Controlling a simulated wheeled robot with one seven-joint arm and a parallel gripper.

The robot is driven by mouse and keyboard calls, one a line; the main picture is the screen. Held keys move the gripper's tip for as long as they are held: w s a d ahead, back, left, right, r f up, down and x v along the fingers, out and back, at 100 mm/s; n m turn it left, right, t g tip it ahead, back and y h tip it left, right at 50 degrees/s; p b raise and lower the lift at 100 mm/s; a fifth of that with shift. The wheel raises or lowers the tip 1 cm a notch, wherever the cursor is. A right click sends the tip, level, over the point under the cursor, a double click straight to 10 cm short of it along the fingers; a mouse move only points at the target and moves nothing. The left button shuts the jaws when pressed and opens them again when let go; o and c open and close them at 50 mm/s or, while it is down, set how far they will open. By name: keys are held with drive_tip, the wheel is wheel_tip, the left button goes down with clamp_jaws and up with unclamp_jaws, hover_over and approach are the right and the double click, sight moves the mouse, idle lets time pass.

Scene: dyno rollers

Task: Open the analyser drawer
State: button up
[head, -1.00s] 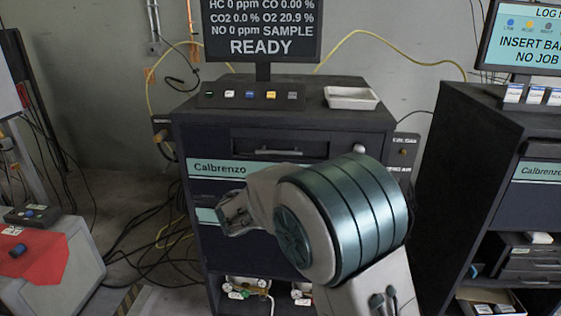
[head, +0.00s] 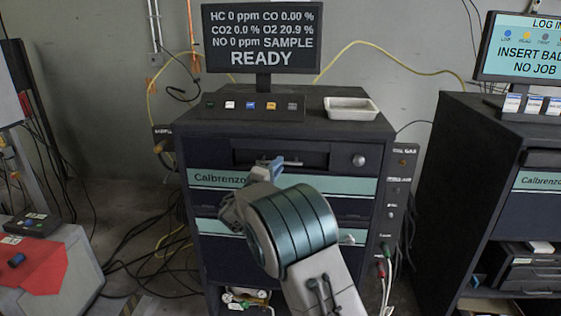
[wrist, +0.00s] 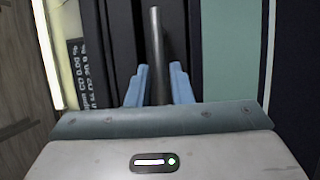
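The analyser drawer (head: 310,158) is a dark front panel near the top of the Calbrenzo cabinet, and it looks shut. Its grey bar handle (head: 292,163) partly shows beside my gripper (head: 271,167). In the wrist view the handle (wrist: 155,50) runs between the two blue fingers of my gripper (wrist: 158,80). One finger is on each side of the bar, with narrow gaps that are hard to make out. The fingers are apart and do not look clamped. My arm hides part of the cabinet's lower front.
A monitor (head: 262,38) reading READY, a button panel (head: 250,106) and a white tray (head: 351,109) stand on the cabinet top. A round knob (head: 359,160) is right of the drawer. A second cabinet (head: 470,190) stands to the right. Cables lie on the floor at left.

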drive_tip(key=shift+x, duration=1.25)
drive_tip(key=shift+s, duration=0.1)
clamp_jaws()
